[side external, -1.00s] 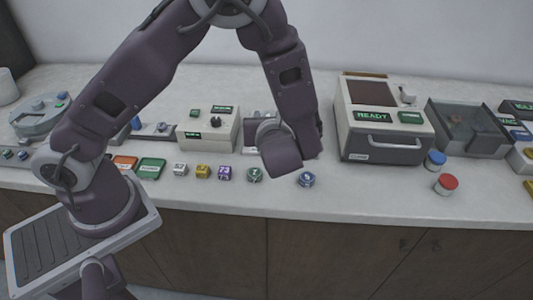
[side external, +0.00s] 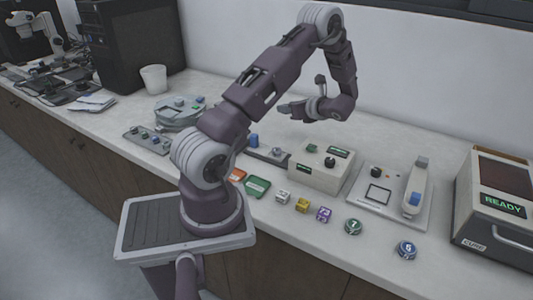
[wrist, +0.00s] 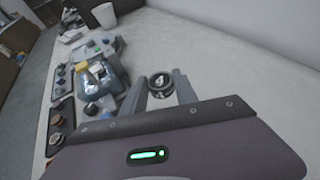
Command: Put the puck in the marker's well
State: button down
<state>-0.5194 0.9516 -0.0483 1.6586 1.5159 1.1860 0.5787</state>
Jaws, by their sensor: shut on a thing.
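My gripper (wrist: 161,90) is shut on a dark round puck (wrist: 161,84) with a pale number on its top face. The fingers stand on either side of it. In the side external view my gripper (side external: 290,108) is above the bench, reaching left toward the round grey machine (side external: 180,112); the held puck is too small to make out there. In the wrist view a blurred grey-blue fixture with yellow parts (wrist: 100,74) lies left of the fingers. I cannot tell which well has the marker.
Several pucks, including a green one (side external: 353,227) and a blue one (side external: 405,250), line the front edge. Behind them stand a box with a knob (side external: 321,168), a lever device (side external: 415,190) and the READY machine (side external: 495,210). A white cup (side external: 153,78) stands at the back left.

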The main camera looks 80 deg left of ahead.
aim_at(255, 132)
jog(key=s+a+n+g+h, duration=0.1)
jog(key=s+a+n+g, duration=0.2)
jog(key=s+a, duration=0.6)
jog(key=f, duration=0.3)
jog(key=s+f, duration=0.1)
jog(key=f, duration=0.6)
jog(key=shift+s+d+f, duration=0.15)
jog(key=shift+d, duration=0.25)
jog(key=shift+f, duration=0.1)
jog(key=c, duration=1.2)
grip_release()
jog(key=shift+f, duration=0.15)
jog(key=shift+c, duration=0.2)
